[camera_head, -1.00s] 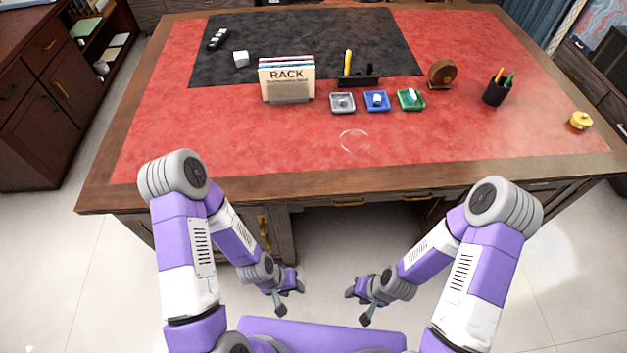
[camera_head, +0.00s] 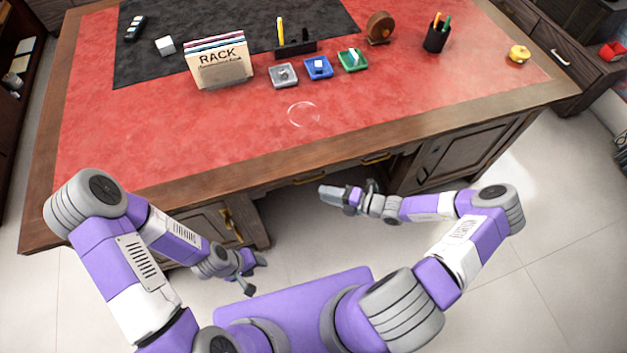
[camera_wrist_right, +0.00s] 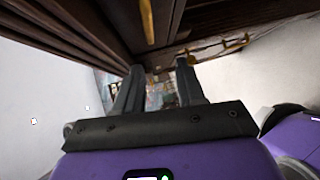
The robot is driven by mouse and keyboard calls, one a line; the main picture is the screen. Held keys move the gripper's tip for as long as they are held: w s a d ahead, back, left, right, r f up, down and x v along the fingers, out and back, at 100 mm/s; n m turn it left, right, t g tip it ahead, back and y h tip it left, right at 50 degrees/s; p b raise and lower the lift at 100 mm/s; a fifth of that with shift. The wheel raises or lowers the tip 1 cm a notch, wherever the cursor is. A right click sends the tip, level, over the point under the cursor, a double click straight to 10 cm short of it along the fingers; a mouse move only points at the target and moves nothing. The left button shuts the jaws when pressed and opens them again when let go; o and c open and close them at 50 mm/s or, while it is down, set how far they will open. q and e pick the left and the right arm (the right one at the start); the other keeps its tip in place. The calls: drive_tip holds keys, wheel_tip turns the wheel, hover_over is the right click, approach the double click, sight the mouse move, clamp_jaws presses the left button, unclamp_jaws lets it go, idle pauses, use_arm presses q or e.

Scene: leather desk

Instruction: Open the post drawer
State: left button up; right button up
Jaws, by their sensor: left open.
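The desk front has a drawer row under its top, with brass handles at left of centre (camera_head: 283,181) and right of centre (camera_head: 377,158). No label tells me which one is the post drawer, and both look shut. My right gripper (camera_head: 345,190) is under the desk's front edge, between and below these handles. In the right wrist view its two fingers (camera_wrist_right: 160,88) stand apart with nothing between them. A brass handle (camera_wrist_right: 147,22) shows above them there, not touched. My left gripper (camera_head: 257,276) is open and empty, low in front of the left cabinet.
Cabinets with brass pulls (camera_head: 230,225) flank the knee space. On the red desktop (camera_head: 200,140) stand a rack (camera_head: 222,72), several small trays, a pen cup (camera_head: 436,36) and a yellow object (camera_head: 518,54). The floor in front is clear.

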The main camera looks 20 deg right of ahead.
drive_tip(key=w+a+m+t+b, duration=0.1)
drive_tip(key=w+a+m, duration=0.1)
drive_tip(key=w, duration=0.4)
drive_tip(key=shift+w+a+f, duration=0.15)
drive_tip(key=shift+a+f, duration=0.05)
drive_tip(key=shift+a, duration=0.35)
drive_tip(key=shift+c, duration=0.2)
clamp_jaws()
